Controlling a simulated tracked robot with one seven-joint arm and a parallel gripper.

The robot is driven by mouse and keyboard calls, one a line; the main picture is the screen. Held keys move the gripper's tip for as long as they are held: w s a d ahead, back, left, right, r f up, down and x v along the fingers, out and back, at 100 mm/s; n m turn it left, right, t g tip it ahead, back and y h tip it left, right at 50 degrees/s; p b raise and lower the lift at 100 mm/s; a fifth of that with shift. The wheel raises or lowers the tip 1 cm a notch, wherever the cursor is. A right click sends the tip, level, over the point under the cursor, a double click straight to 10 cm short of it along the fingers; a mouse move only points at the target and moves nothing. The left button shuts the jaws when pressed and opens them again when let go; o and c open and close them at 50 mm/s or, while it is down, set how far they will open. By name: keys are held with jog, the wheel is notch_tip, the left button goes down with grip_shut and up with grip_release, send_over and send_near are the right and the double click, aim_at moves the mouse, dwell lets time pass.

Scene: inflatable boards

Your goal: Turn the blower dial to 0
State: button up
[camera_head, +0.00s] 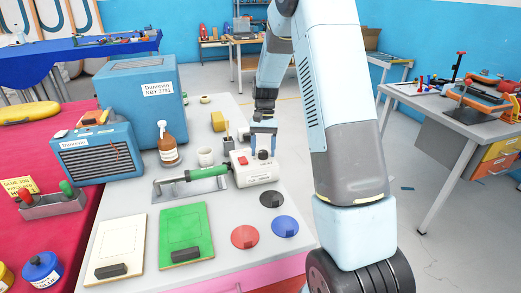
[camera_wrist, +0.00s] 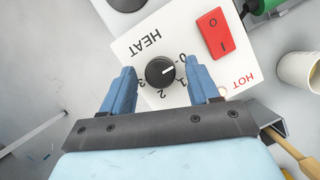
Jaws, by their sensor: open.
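A white control box (camera_head: 257,175) stands on the grey table under my gripper. In the wrist view the box (camera_wrist: 137,30) bears a round black dial (camera_wrist: 160,72) marked HEAT, with numbers 0 to 3 around it. The dial's white mark points right and slightly up, between 0 and 1. A red rocker switch (camera_wrist: 215,33) sits right of the dial. My gripper (camera_wrist: 161,68) is open, its blue fingers on either side of the dial with gaps. In the head view my gripper (camera_head: 263,143) is over the box; the dial is partly hidden there.
A green-handled tool (camera_head: 190,175) lies left of the box; a white cup (camera_head: 205,157) and brown bottle (camera_head: 167,148) stand behind it. Red (camera_head: 245,237), blue (camera_head: 285,226) and black (camera_head: 271,199) discs lie in front.

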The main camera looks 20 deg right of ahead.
jog(key=shift+w+r, duration=0.1)
jog(key=v, duration=1.3)
jog(key=shift+r, duration=0.2)
jog(key=shift+w, duration=0.1)
